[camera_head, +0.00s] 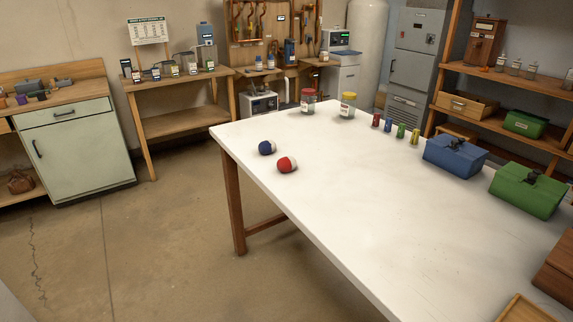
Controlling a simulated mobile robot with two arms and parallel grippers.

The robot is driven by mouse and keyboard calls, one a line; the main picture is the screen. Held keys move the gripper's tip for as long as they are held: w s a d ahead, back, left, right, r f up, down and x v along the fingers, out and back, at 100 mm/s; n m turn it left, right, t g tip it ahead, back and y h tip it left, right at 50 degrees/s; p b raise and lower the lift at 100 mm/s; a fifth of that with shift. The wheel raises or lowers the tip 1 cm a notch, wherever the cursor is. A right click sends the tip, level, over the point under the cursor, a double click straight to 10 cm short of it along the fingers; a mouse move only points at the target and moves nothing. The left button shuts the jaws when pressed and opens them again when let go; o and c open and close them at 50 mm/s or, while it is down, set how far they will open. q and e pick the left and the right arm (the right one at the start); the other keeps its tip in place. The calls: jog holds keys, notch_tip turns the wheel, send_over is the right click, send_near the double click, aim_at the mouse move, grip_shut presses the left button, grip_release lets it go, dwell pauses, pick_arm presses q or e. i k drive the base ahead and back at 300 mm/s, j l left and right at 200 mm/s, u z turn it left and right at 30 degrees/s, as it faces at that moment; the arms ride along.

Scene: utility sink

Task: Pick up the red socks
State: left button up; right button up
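Nothing covers the red bundle. Neither of my grippers shows in the head view, so I cannot see their position or whether they are open.
Two lidded jars (348,106), several small coloured cylinders (401,131), a blue box (454,156) and a green box (527,189) stand along the table's far and right side. The table's middle is clear. Open floor (170,245) lies left of the table.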

aim_at(286, 164)
jog(key=i+j+z, duration=0.35)
jog(key=i+j, duration=0.25)
jog(key=i+j+z, duration=0.2)
jog(key=j, duration=0.2)
jog(key=i+j+z, duration=0.15)
jog(key=i+j, duration=0.15)
jog(key=i+j+z, duration=0.2)
jog(key=j, duration=0.3)
